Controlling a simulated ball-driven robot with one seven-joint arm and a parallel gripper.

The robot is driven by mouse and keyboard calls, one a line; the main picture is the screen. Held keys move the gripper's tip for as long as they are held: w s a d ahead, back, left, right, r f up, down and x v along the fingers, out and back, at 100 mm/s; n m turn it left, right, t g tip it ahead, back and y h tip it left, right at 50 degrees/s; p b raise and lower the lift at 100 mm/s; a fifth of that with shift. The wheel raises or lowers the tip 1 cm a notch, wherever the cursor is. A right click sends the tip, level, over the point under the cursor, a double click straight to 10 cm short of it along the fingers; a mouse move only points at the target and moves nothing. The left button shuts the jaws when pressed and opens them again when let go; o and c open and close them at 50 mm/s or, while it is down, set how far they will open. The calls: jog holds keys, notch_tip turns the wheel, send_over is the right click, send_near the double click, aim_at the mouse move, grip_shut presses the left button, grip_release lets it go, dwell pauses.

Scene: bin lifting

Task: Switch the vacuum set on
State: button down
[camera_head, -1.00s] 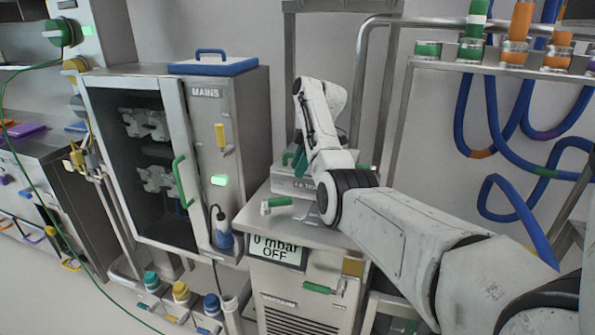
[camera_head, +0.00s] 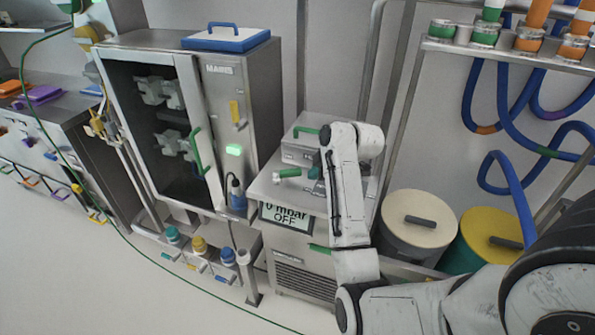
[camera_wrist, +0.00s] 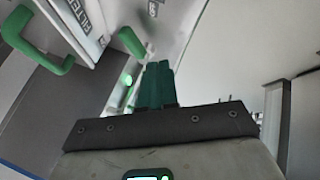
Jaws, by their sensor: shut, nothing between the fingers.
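The vacuum set (camera_head: 305,268) is a grey cabinet; its display (camera_head: 286,216) reads "0 mbar OFF". A green-gripped lever (camera_head: 290,172) lies on its top. A grey box with a green handle (camera_head: 305,131) stands behind that lever. My gripper (camera_head: 315,173) is partly hidden by my arm, low over the top near the lever and box. In the wrist view its teal fingers (camera_wrist: 154,85) are together and empty. Beyond them show a green grip (camera_wrist: 131,42), a small green light (camera_wrist: 127,80) and the box marked "FILTER" (camera_wrist: 83,18) with a green handle (camera_wrist: 38,45).
The MAINS cabinet (camera_head: 262,100) with a lit green lamp stands to the left. A cream-lidded drum (camera_head: 398,240) and a yellow-lidded drum (camera_head: 470,255) stand at right, below a rack with blue hoses (camera_head: 510,195). A green cable crosses the floor at left.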

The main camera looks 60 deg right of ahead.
aim_at(288, 175)
jog(key=p+x, duration=0.1)
jog(key=x, duration=0.8)
jog(key=shift+w+f, duration=0.2)
jog(key=shift+w+d+p, duration=0.3)
jog(key=shift+w+d, duration=0.35)
jog(key=shift+d, duration=0.15)
jog(key=shift+w+d+f, duration=0.15)
jog(key=shift+w+d, duration=0.45)
jog(key=shift+d, duration=0.25)
